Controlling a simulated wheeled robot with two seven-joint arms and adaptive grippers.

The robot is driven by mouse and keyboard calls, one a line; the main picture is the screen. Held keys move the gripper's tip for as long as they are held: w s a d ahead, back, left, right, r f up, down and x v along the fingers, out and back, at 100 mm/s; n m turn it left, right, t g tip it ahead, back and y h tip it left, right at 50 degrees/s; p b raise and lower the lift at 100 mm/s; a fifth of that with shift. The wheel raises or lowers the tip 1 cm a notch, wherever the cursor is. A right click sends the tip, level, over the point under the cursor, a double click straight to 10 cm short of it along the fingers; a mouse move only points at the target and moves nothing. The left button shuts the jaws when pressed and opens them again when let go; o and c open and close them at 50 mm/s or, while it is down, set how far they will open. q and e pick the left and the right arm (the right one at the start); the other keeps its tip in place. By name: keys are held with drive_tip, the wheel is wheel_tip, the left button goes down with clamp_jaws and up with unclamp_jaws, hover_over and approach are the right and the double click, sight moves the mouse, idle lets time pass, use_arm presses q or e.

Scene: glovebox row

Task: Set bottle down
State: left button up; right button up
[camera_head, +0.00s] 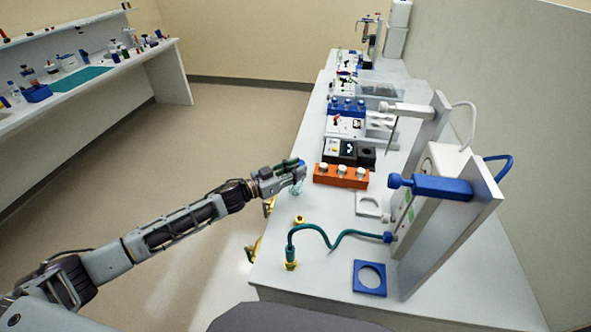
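My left arm reaches in from the left. Its gripper (294,175) is at the left edge of the white bench, just left of an orange rack. The fingers appear closed around a small clear, teal-tinted bottle (296,189); part of it shows below the fingers, and the rest is hidden by them. Its contact with the bench cannot be made out. My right gripper is not in view.
The orange rack (341,177) holds white-capped bottles. Behind it are a black device (347,151) and a blue rack (346,106). A teal hose (325,238), blue plate (369,278) and upright panel (447,232) stand nearer. Bare bench lies between the hose and the orange rack.

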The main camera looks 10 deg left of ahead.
use_arm(q)
drive_tip(key=o, duration=0.4)
drive_tip(key=shift+o, duration=0.2)
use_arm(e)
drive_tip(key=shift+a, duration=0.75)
use_arm(q)
drive_tip(key=shift+r, duration=0.1)
drive_tip(key=shift+s+a, duration=0.1)
drive_tip(key=b+v, duration=0.1)
drive_tip(key=v, duration=1)
drive_tip(key=shift+s+a, duration=0.25)
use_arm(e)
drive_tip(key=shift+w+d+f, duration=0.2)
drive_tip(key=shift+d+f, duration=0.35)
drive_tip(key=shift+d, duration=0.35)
use_arm(q)
drive_tip(key=shift+r, duration=0.1)
